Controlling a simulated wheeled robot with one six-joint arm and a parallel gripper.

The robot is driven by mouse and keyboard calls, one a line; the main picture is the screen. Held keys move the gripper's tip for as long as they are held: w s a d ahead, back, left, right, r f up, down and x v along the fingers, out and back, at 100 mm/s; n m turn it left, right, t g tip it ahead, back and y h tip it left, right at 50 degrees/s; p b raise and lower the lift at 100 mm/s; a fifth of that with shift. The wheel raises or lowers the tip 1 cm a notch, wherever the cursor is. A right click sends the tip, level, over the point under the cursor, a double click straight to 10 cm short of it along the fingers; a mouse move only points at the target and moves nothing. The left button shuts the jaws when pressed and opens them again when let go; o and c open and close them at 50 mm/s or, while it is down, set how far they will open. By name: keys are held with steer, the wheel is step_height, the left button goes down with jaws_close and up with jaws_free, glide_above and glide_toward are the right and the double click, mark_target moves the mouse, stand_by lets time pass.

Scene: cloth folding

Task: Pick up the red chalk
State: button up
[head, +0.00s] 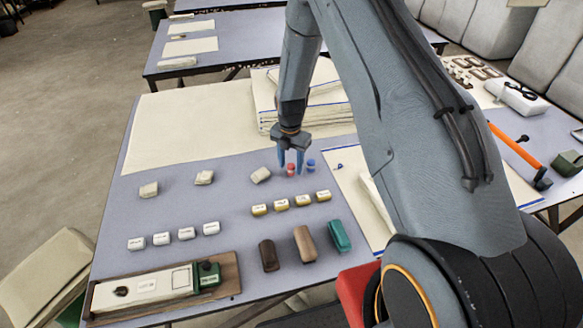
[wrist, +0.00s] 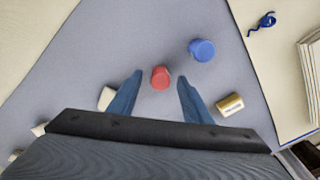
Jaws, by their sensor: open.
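The red chalk (head: 291,169) is a short red piece standing on the grey-blue table, and it also shows in the wrist view (wrist: 160,78). A blue chalk (head: 311,164) stands just to its right; it is at the upper right of the red one in the wrist view (wrist: 202,50). My gripper (head: 291,171) points down over the table at the red chalk. In the wrist view its two blue fingers (wrist: 158,80) are spread apart, with the red chalk between their tips and a gap on each side. The blue chalk is outside the fingers.
Small yellow-banded blocks (head: 281,204) stand in a row in front of my gripper. Pale lumps (head: 204,177) lie to the left. A stack of cloth (head: 325,112) is behind. Brown and green blocks (head: 305,244) and a long wooden box (head: 235,272) are nearer.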

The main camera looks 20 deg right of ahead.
mark_target(291, 165)
steer(key=shift+f, duration=0.75)
jaws_close()
steer(key=shift+r, duration=0.15)
step_height(291, 165, up, 10)
steer(key=b, duration=0.3)
steer(key=c, duration=1)
jaws_free()
steer(key=shift+c, duration=0.2)
